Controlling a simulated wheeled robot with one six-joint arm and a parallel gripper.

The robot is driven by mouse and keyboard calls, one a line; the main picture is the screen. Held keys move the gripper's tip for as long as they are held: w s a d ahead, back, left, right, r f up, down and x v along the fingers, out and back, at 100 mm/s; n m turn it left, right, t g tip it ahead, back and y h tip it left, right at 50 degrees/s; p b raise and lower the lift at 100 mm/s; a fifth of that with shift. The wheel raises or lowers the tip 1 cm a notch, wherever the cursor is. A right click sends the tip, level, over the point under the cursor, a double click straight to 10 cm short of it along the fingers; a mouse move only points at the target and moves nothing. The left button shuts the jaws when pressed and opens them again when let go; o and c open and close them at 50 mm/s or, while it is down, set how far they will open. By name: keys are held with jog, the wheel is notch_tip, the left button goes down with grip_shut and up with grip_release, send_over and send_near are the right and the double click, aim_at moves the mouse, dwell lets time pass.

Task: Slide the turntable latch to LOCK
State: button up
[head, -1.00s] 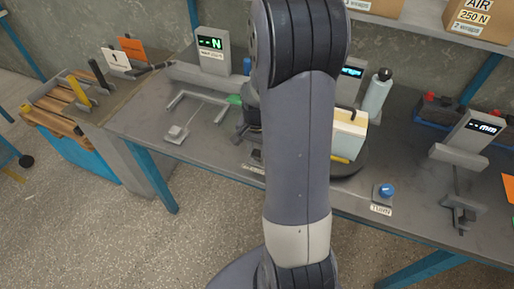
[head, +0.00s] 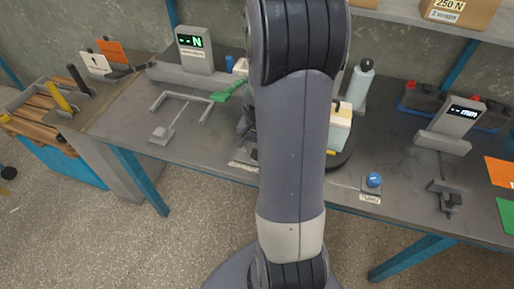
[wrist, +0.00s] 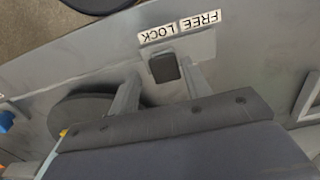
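The latch is a dark knob (wrist: 165,68) on a grey plate in the wrist view. It stands beside the LOCK label (wrist: 158,35), at that end of the plate; the FREE label (wrist: 201,20) is farther right. My gripper (wrist: 160,85) is open, its two grey fingers apart on either side of the knob; I cannot tell whether either touches it. The turntable shows as a dark disc (wrist: 85,112) left of my fingers and, in the head view, as a dark rim (head: 342,159) behind my arm. My arm hides the gripper and knob in the head view.
A cream box (head: 340,127) stands on the turntable. A blue knob (head: 374,180) is on the bench to the right. A grey display stand (head: 195,50) and a green piece (head: 228,90) are to the left. The bench front is mostly clear.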

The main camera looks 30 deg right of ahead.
jog(key=shift+o, duration=0.3)
jog(key=shift+w+r, duration=0.15)
jog(key=shift+r, duration=0.35)
notch_tip(320, 180, up, 10)
jog(key=shift+f, duration=0.15)
notch_tip(320, 180, down, 11)
jog(key=shift+a+r, duration=0.1)
jog(key=shift+w+a, duration=0.25)
jog(key=shift+w, duration=0.1)
jog(key=shift+s, duration=0.1)
dwell(0.3)
